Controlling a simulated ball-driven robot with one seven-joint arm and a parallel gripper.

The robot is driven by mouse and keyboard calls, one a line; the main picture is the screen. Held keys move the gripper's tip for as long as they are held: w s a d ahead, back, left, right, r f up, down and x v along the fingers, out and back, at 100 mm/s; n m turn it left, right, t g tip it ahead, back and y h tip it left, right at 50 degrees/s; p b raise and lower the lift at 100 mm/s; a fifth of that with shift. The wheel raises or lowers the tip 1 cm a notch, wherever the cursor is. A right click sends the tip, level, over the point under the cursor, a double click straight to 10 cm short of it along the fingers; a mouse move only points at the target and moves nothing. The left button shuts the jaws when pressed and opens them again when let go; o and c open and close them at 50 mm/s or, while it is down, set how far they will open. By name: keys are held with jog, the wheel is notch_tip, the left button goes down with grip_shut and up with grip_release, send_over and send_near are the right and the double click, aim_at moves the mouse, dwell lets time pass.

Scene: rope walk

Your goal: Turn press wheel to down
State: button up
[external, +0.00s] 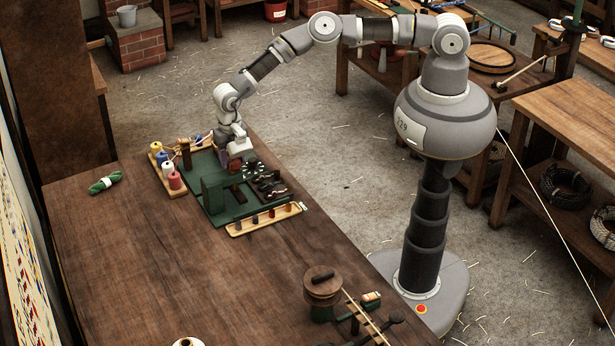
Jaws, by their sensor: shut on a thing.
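A green press (214,196) stands on a green base on the workbench, left of the picture's middle. My gripper (238,157) reaches down over the back right part of this base. It is shut on a small dark red piece (237,165) right under its fingers, which appears to be the press wheel. The gripper covers much of it, so its turned position cannot be read.
Thread spools in a wooden tray (181,191) stand left of the press. A narrow wooden tray of small pegs (266,219) lies in front. A green yarn hank (105,182) lies at left. A winder (323,286) stands at front right. The bench middle is clear.

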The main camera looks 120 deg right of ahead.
aim_at(232, 160)
jog(key=shift+m, duration=0.6)
jog(key=o, duration=1)
jog(key=shift+o, duration=0.2)
jog(key=shift+r, duration=0.1)
notch_tip(232, 160, up, 8)
jog(key=shift+f, duration=0.2)
jog(key=shift+w, duration=0.15)
